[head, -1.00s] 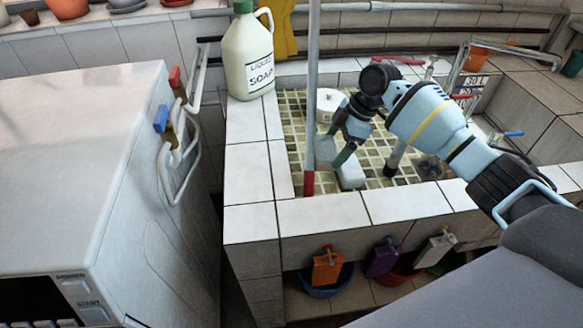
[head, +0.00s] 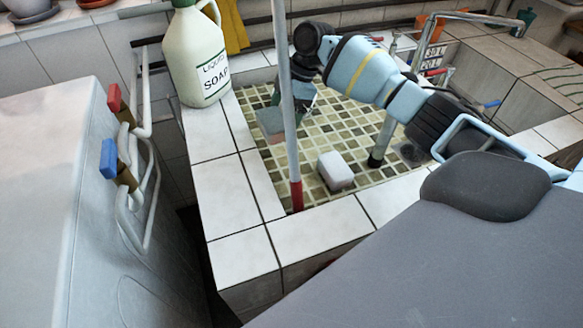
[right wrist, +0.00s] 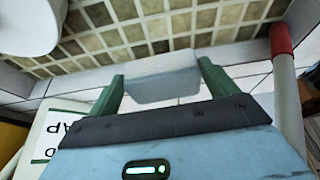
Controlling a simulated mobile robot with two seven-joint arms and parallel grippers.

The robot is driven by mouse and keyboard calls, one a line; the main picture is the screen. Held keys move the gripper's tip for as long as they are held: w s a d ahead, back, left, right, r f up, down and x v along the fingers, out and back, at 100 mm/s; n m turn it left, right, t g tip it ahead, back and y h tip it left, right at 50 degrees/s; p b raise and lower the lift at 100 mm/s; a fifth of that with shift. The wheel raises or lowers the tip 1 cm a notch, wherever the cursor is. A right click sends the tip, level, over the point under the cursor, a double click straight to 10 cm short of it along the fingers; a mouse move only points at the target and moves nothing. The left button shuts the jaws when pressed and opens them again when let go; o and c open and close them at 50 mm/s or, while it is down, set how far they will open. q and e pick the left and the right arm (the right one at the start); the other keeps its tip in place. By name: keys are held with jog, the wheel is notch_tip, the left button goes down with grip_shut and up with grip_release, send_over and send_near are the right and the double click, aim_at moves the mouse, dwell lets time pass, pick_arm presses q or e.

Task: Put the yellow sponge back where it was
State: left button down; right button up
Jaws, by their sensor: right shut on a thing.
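My right gripper (head: 288,112) hangs over the tiled basin, behind the upright pole. It is shut on a pale grey block (head: 270,124), probably a sponge. In the right wrist view the block (right wrist: 162,82) sits between the green fingers of the gripper (right wrist: 162,85); it looks grey there, not yellow. I cannot tell whether it touches the basin wall. A second block, whitish and sponge-like (head: 335,170), lies on the basin floor right of the pole. No block looks clearly yellow. My left gripper is out of view.
The pole (head: 287,100) with a red end (head: 296,195) stands close to the gripper. A liquid soap jug (head: 195,55) stands on the left ledge (head: 220,190). A drain (head: 407,152) and a grey leg-like post (head: 382,140) are at right. Bare floor tiles lie between.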

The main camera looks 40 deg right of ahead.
jog(key=s+a+f+p, duration=0.1)
jog(key=s, duration=0.2)
jog(key=s+f+p, duration=0.1)
jog(key=s+f, duration=0.1)
jog(key=s, duration=0.1)
jog(key=s+a+f, duration=0.1)
jog(key=s+f, duration=0.1)
jog(key=s, duration=0.1)
jog(key=shift+s+a+f+p, duration=0.1)
jog(key=shift+s+a+p, duration=0.2)
jog(key=shift+s+p, duration=0.1)
jog(key=shift+s+f, duration=0.25)
jog(key=shift+s, duration=0.05)
jog(key=s, duration=0.1)
jog(key=s+f+p, duration=0.1)
jog(key=s+a, duration=0.1)
jog(key=shift+f, duration=0.25)
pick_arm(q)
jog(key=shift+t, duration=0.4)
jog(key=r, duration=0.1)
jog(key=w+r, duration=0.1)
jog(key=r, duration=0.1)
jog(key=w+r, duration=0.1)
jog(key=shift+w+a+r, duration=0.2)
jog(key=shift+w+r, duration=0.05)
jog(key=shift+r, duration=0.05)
pick_arm(e)
jog(key=shift+f, duration=0.2)
